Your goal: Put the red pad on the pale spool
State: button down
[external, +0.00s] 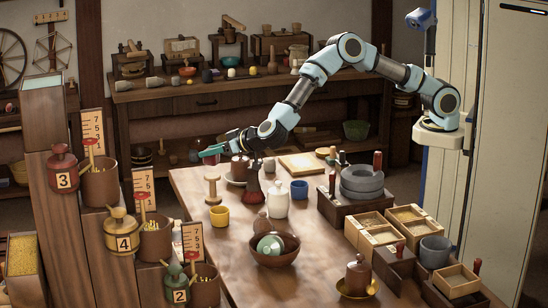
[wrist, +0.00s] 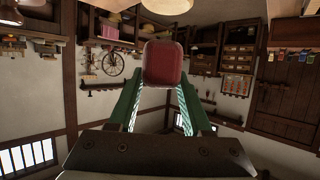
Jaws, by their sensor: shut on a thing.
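My gripper (external: 212,151) reaches out over the far left part of the table, with its green fingers pointing left in the external view. In the wrist view my gripper (wrist: 160,95) is shut on the red pad (wrist: 165,63), a rounded block held between the fingertips. The pad is hard to make out in the external view. The pale spool (external: 213,188) stands upright on the table near its left edge, below my gripper in the picture, and the two are apart. A pale disc at the wrist view's top edge cannot be told for sure.
A brown bowl (external: 275,254) stands nearer the front. Stepped wooden blocks with numbered pots (external: 122,230) rise left of the table.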

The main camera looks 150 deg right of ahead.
aim_at(218, 159)
jog(key=shift+f, duration=1.65)
jog(key=shift+f, duration=0.15)
jog(key=shift+c, duration=1.7)
grip_release()
jog(key=shift+a+r, duration=0.1)
jog(key=shift+r, duration=0.1)
jog(key=b+v, duration=0.1)
jog(key=v, duration=1)
jog(key=shift+a+r, duration=0.2)
jog(key=shift+a, duration=0.15)
